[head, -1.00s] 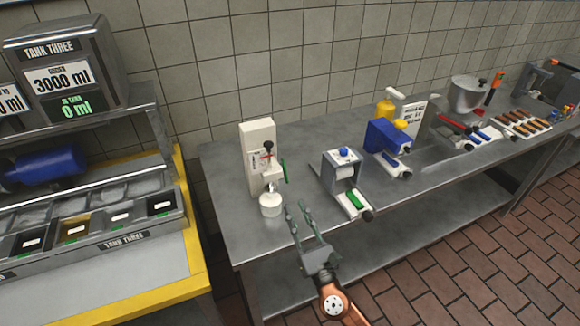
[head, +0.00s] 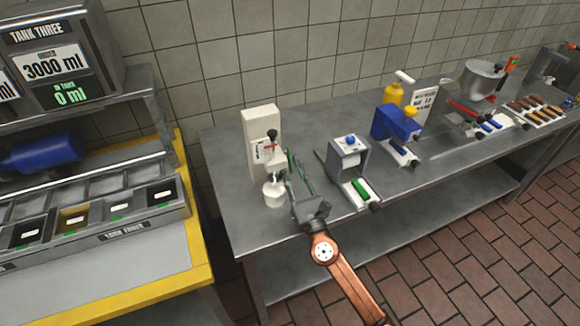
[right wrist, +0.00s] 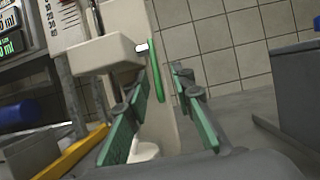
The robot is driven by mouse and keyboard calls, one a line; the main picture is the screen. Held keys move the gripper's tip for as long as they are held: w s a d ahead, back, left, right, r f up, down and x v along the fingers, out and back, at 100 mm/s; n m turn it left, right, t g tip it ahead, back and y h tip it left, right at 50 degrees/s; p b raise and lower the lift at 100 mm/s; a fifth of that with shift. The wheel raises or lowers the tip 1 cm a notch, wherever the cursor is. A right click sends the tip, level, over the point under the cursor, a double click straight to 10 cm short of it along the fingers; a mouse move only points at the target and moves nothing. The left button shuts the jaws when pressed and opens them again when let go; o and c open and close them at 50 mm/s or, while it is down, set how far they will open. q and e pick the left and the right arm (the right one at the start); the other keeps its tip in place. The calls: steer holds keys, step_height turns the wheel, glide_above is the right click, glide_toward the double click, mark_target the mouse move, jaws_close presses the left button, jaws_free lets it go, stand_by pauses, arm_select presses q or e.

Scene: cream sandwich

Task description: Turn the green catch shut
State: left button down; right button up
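The green catch (right wrist: 157,80) is a narrow green bar on a short white stub at the side of the white machine (head: 261,132). It stands nearly upright in the right wrist view. My right gripper (head: 292,168) is open, its green-padded fingers (right wrist: 156,98) on either side of the catch's line of sight; contact cannot be told. In the head view the fingers largely cover the catch. My left gripper is not in view.
A white cup (head: 274,192) stands under the machine's spout, close left of my right gripper. A grey device (head: 347,160) with a green-handled part stands to the right. A blue machine (head: 395,125) is farther right. The table front (head: 275,232) is clear.

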steer(key=shift+c, duration=0.2)
jaws_close()
stand_by(0.3)
